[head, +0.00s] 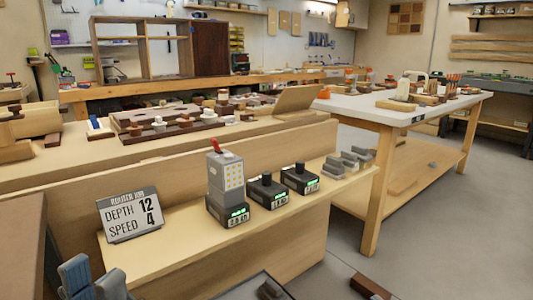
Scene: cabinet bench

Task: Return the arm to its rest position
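My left gripper (95,281) shows at the bottom left edge of the head view. Its two blue-grey fingers stand apart with a gap between them, and I see nothing held there. It is in front of the shelf (190,254) and below the sign reading depth 12, speed 4 (130,214). The rest of the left arm is cut off by the frame. My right gripper does not show.
On the shelf stand a charger with a tall grey device (226,178), two more chargers (267,191) (300,178) and grey blocks (348,160). A white-topped table (385,112) stands right. Grey floor (440,230) is open at the right.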

